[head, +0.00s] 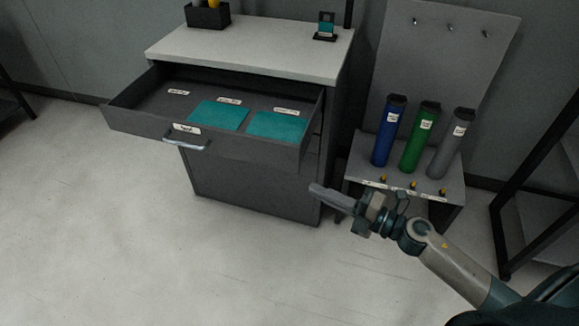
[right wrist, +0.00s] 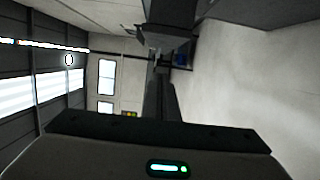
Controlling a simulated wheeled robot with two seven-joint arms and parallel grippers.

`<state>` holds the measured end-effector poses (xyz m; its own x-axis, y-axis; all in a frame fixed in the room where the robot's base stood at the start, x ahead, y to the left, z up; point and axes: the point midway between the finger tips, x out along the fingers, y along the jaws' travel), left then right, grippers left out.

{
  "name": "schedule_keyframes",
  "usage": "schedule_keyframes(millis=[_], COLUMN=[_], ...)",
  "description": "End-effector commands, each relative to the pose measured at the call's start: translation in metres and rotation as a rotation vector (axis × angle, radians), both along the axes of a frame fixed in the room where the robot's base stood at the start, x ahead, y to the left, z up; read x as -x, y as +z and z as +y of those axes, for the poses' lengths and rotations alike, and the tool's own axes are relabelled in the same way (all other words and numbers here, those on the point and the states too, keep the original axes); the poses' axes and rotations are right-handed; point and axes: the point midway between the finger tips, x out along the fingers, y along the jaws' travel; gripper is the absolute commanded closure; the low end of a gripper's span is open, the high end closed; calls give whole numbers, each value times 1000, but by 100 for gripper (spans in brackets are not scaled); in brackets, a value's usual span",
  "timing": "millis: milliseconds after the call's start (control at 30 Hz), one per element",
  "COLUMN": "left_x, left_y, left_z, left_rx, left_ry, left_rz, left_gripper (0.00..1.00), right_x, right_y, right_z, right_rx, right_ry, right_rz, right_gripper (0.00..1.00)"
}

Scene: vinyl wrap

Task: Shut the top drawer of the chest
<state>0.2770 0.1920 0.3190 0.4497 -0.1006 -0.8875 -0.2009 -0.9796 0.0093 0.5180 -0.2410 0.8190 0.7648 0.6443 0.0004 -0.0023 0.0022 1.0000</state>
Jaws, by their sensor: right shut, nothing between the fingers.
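The dark grey chest (head: 250,192) stands left of the picture's middle in the head view, with a pale top. Its top drawer (head: 140,122) is pulled far out toward the front. The drawer has a silver handle (head: 187,145) and a label on its front, and two teal sheets (head: 218,115) lie inside. My right gripper (head: 318,189) is shut and empty. In the picture it shows to the right of and below the drawer, by the chest's lower right corner, apart from the handle. The right wrist view shows the fingers (right wrist: 158,65) dark and close together. My left gripper is not in view.
A grey stand (head: 440,177) right of the chest holds blue (head: 389,130), green (head: 420,137) and grey (head: 451,144) rolls. A black holder (head: 207,16) and a small dark device (head: 325,32) stand on the chest top. A black frame (head: 535,165) is far right. The floor in front is clear.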

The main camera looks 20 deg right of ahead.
Motion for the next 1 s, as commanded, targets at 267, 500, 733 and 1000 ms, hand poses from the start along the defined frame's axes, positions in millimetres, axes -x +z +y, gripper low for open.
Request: schedule_keyframes(millis=[267, 500, 733, 1000], left_x=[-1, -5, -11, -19], left_y=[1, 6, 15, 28], left_z=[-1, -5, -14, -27], left_rx=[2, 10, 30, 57], left_ry=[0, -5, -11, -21], left_rz=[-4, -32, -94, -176], left_gripper=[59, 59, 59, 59], right_x=[-2, -15, -39, -76], right_y=[0, 2, 3, 2], right_z=[1, 11, 32, 62], right_rx=[-2, -4, -3, -4], right_ry=[-2, -3, -2, -3], right_rz=[1, 0, 0, 1], right_gripper=[100, 100, 100, 100])
